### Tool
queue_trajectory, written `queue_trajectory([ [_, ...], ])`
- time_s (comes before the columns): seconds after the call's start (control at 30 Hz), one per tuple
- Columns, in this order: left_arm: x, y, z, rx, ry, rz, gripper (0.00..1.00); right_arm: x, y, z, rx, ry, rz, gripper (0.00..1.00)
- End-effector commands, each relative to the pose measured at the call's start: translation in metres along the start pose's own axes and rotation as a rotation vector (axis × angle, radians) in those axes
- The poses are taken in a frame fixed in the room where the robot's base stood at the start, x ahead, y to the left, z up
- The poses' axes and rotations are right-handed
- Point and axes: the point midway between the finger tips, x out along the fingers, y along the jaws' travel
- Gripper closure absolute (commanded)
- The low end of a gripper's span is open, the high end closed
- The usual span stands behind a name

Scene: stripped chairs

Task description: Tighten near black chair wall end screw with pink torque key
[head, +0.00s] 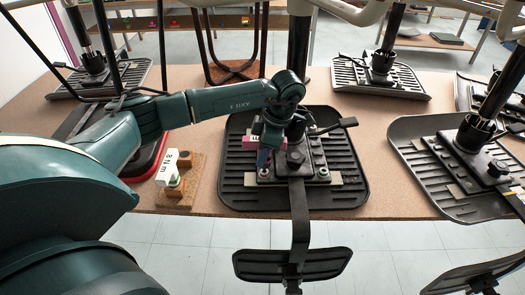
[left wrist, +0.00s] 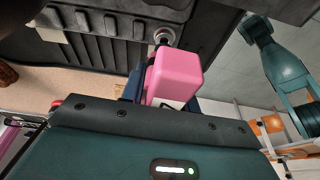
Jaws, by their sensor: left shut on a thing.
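The near black chair seat (head: 345,185) lies upside down on the table, with its dark mechanism plate (head: 310,160) on top and its backrest hanging over the table's front edge. My left gripper (head: 268,152) is over the plate's left side, shut on the pink torque key (head: 246,142). The key's pink block also shows in the left wrist view (left wrist: 175,75), with the fingers around it. A screw (left wrist: 163,37) shows just beyond the key there; whether the key's bit touches it is hidden. A front screw (head: 323,171) sits at the plate's right corner. My right gripper is not seen.
A white key marked 8 N m (head: 166,171) stands in a cork holder (head: 187,190) on the left. Another black seat (head: 425,180) lies to the right, and a red-edged seat (head: 150,155) to the left. More upturned chairs stand behind, their legs rising high.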

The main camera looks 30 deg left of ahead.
Motion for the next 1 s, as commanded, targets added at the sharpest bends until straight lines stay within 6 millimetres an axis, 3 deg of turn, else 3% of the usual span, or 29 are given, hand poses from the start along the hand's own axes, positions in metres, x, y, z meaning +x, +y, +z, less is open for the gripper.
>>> queue_trajectory([
  [0.63, 0.020, 0.000, 0.006, 0.000, 0.000, 0.000, 1.00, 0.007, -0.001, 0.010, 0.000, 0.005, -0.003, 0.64],
  [1.0, 0.019, 0.000, 0.006, 0.000, 0.000, 0.001, 1.00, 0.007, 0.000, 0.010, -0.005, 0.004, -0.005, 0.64],
])
